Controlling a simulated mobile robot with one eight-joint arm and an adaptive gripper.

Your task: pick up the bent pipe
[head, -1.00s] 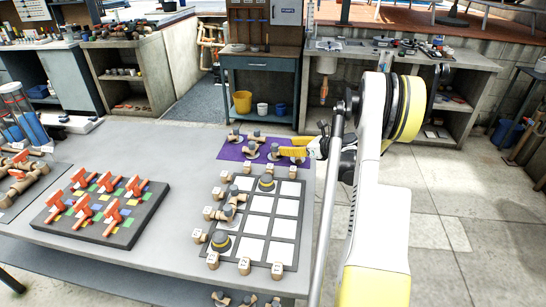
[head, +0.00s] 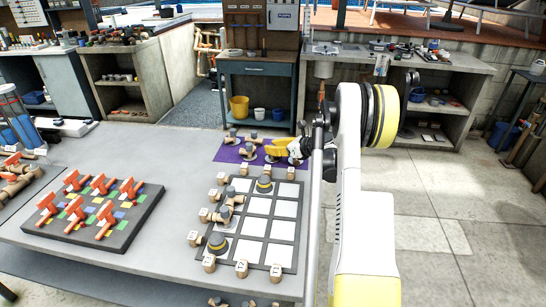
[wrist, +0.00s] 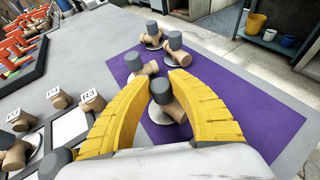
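A bent pipe (wrist: 175,107), tan with a dark grey cap, stands on a white disc on the purple mat (wrist: 235,120). My gripper (wrist: 160,80) has its yellow fingers apart, one on each side of this pipe; the fingers partly hide it, and I cannot tell whether they touch it. In the head view my gripper (head: 276,150) is low over the right part of the mat and hides what lies under it. Other tan fittings with grey caps (wrist: 174,45) stand on the mat beyond my fingertips.
A grid board (head: 256,223) with white squares, fittings and lettered tan blocks lies nearer on the table. A dark board with red-handled valves (head: 90,205) lies to the left. A yellow bucket (head: 239,106) stands beyond the table. Bare tabletop lies left of the mat.

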